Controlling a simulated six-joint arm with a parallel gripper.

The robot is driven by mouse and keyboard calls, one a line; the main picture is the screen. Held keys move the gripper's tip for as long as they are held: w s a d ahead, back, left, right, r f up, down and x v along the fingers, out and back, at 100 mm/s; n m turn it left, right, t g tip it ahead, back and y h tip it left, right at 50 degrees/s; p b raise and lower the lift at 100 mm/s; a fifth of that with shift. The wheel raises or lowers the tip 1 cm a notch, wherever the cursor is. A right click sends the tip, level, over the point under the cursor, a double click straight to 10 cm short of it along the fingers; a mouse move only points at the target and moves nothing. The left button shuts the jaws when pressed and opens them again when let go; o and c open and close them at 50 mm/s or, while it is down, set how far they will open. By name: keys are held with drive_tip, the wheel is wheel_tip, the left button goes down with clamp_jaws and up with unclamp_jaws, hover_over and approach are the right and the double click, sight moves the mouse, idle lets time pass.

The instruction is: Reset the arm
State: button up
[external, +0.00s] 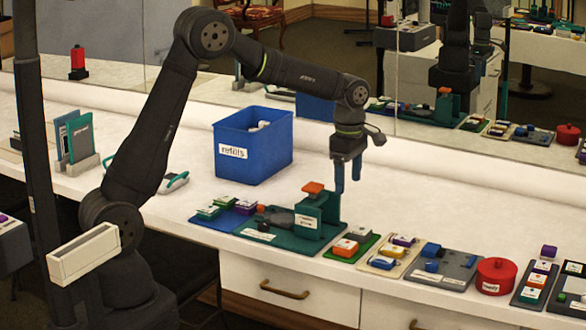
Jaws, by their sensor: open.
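My gripper (347,180) points down over the white counter, with its two blue fingers apart and nothing visible between them. It hangs behind and above the green fixture (318,212) with an orange block on top, right of the blue bin. My arm is raised and bent over the counter from its base at the lower left.
A blue bin (232,152) labelled "refills" stands on the white counter (430,190). Small trays with coloured blocks, such as the green tray (369,243), line the front edge. A red round container (496,277) sits at right. A mirror (420,140) runs behind the counter.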

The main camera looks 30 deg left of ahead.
sight(345, 244)
wheel_tip(345, 244, down, 17)
drive_tip(key=shift+r, duration=0.5)
wheel_tip(345, 244, up, 16)
wheel_tip(345, 244, down, 17)
drive_tip(key=shift+f, duration=0.1)
drive_tip(key=r, duration=0.7)
drive_tip(key=shift+w+a+r, duration=0.1)
drive_tip(key=shift+w+a, duration=0.1)
drive_tip(key=w+a+r+m, duration=0.3)
drive_tip(key=a+r+m, duration=0.1)
drive_tip(key=r, duration=0.2)
drive_tip(key=w+a+r+m, duration=0.1)
drive_tip(key=a+m, duration=0.9)
drive_tip(key=a, duration=0.2)
drive_tip(key=shift+w+a+r, duration=0.3)
drive_tip(key=shift+w+a, duration=0.05)
drive_tip(key=shift+w, duration=0.05)
